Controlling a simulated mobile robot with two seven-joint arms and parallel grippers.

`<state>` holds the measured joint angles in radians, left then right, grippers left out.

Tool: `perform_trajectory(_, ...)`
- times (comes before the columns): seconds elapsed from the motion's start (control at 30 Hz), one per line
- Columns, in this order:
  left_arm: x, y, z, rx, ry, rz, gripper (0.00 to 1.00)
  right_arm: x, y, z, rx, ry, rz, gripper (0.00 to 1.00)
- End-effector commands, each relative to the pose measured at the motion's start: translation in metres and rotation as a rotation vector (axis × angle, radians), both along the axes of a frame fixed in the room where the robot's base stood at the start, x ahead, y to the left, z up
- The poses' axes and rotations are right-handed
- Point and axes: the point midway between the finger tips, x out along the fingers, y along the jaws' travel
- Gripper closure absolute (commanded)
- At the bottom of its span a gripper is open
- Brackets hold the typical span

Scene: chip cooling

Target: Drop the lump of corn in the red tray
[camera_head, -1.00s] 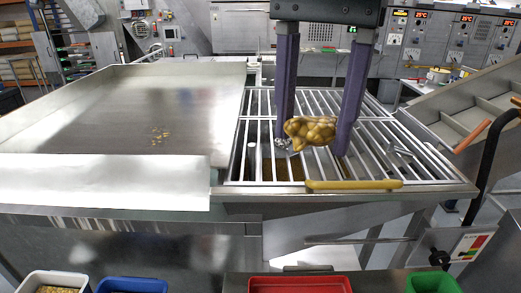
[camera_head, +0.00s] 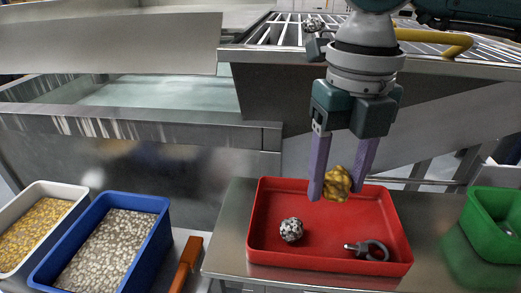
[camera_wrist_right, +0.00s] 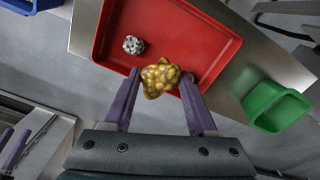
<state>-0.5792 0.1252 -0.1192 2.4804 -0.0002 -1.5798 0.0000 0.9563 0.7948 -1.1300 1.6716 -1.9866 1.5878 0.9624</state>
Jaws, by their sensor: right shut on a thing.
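The lump of corn (camera_head: 337,184) is a golden, knobbly clump. My right gripper (camera_head: 340,187) is shut on it, with the lump between the tips of its two purple fingers, above the back part of the red tray. The lump also shows between the fingers in the right wrist view (camera_wrist_right: 160,77). The red tray (camera_head: 262,222) is shallow and stands on a steel counter. A black-and-white speckled ball (camera_head: 291,229) lies in it, also seen in the wrist view (camera_wrist_right: 133,45).
A green bin (camera_head: 493,225) stands right of the tray. A blue bin (camera_head: 112,240) of pale pieces and a white bin (camera_head: 40,228) of yellow corn stand left. An orange handle (camera_head: 188,262) lies near the tray. Behind is the grate with its yellow handle (camera_head: 437,42).

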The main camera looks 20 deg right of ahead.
Motion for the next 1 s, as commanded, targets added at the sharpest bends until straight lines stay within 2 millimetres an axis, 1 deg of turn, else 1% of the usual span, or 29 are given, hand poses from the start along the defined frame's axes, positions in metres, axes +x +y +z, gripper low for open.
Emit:
perform_trajectory(0.17,0.000,0.000,-0.011,0.000,-0.001,0.000,0.50,0.000,0.000,-0.013,-0.001,0.000,-0.017,0.98)
perform_trajectory(0.5,0.000,-0.002,-0.044,-0.009,0.000,0.004,0.50,0.000,0.000,-0.055,0.000,0.000,-0.012,0.98)
perform_trajectory(0.63,0.000,-0.003,-0.049,-0.010,0.001,0.006,0.50,0.000,0.000,-0.061,-0.001,0.000,-0.012,0.98)
perform_trajectory(0.87,0.000,-0.003,-0.048,-0.010,0.001,0.006,0.50,0.000,0.000,-0.060,0.000,0.000,-0.012,0.98)
perform_trajectory(0.9,0.000,-0.003,-0.048,-0.010,0.001,0.005,0.50,0.000,0.000,-0.060,0.000,0.000,-0.012,0.41)
perform_trajectory(1.0,0.000,-0.003,-0.048,-0.010,0.001,0.005,0.50,0.000,0.000,-0.060,0.000,0.000,-0.012,0.30)
